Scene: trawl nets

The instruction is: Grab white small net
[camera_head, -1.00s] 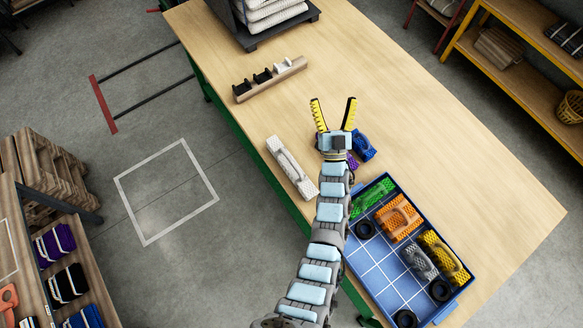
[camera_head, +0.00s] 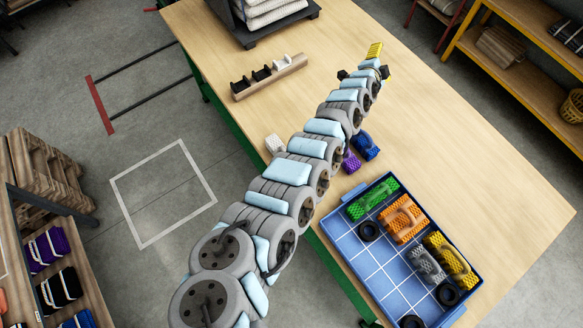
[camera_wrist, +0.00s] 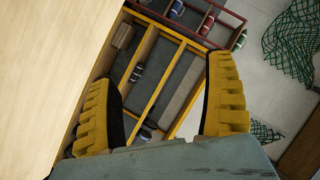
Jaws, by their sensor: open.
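The white net (camera_head: 274,145) lies near the table's left edge in the head view. Most of it is hidden behind my arm, and only its upper end shows. My gripper (camera_head: 374,50) is at the far end of my outstretched arm, over the right back part of the table and well away from the white net. In the wrist view my gripper (camera_wrist: 160,105) has its two yellow ribbed fingers spread wide with nothing between them. That view looks past the table edge toward shelves, and no white net shows there.
A blue tray (camera_head: 347,250) on the table holds green, orange, grey and yellow nets and black rings. Blue (camera_head: 365,146) and purple (camera_head: 351,162) nets lie beside my arm. A wooden holder (camera_head: 270,78) and a dark stand (camera_head: 250,38) are farther back. The table's right side is clear.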

